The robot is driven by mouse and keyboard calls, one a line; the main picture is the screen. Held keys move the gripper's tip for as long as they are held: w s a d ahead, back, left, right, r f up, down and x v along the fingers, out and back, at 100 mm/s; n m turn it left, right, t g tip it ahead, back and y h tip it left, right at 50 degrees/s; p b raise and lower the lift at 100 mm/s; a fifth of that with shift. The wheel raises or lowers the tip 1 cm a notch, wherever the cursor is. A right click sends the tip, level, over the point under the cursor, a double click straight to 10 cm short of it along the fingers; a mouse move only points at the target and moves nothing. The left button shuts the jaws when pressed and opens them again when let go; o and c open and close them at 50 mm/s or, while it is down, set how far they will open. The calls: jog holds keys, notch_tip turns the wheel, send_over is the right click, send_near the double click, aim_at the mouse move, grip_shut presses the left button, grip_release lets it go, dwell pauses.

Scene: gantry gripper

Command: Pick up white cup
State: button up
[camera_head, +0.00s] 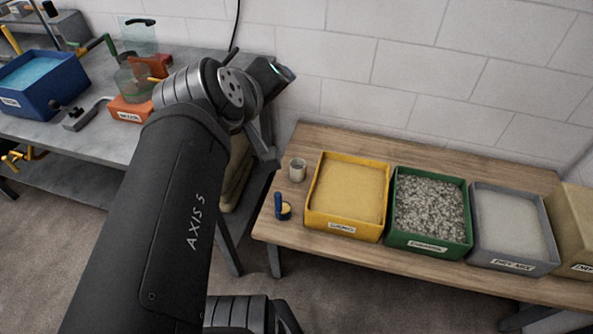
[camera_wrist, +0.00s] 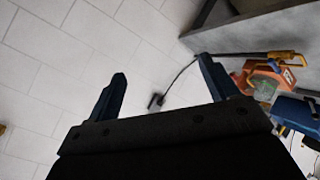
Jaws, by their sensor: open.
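The white cup (camera_head: 297,170) is a small, light-coloured cup. It stands upright on the wooden table, at the left of the yellow bin, in the head view. It does not show in the wrist view. My gripper (camera_wrist: 160,82) is open, its two blue fingers spread apart with nothing between them. It points toward the white block wall and a dark cable. In the head view my arm reaches up to the left of the cup, and the fingers cannot be made out clearly there. The gripper is apart from the cup.
A small blue and yellow object (camera_head: 283,208) stands just in front of the cup. The yellow bin (camera_head: 343,232), green bin (camera_head: 430,246) and grey bin (camera_head: 512,265) line the wooden table (camera_head: 340,140). A grey bench (camera_head: 100,140) with a blue bin (camera_head: 45,85) is at left.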

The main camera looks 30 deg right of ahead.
jog(key=w+d+n+g+h, duration=0.1)
jog(key=w+d+n, duration=0.2)
jog(key=w+d, duration=0.25)
jog(key=w+d+f+n+g+h, duration=0.1)
jog(key=w+d+f+n+g, duration=0.1)
jog(key=w+f, duration=0.35)
jog(key=w+d+f+n+g, duration=0.2)
jog(key=w+d+f, duration=0.1)
jog(key=f, duration=0.6)
jog(key=w+d+f+n+g+h, duration=0.1)
jog(key=w+d+f+n, duration=0.2)
jog(key=f, duration=0.4)
jog(key=w+a+f+n+h, duration=0.1)
jog(key=w+f+n, duration=0.2)
jog(key=f, duration=0.5)
jog(key=w+f+n+h, duration=0.1)
jog(key=w+f+n, duration=0.15)
jog(key=f, duration=0.65)
jog(key=n+t, duration=0.3)
jog(key=n, duration=0.3)
send_near(293, 173)
jog(key=shift+m, duration=0.25)
jog(key=x, duration=1.3)
jog(key=shift+d+f, duration=0.1)
jog(key=shift+f, duration=0.15)
jog(key=shift+c, duration=0.5)
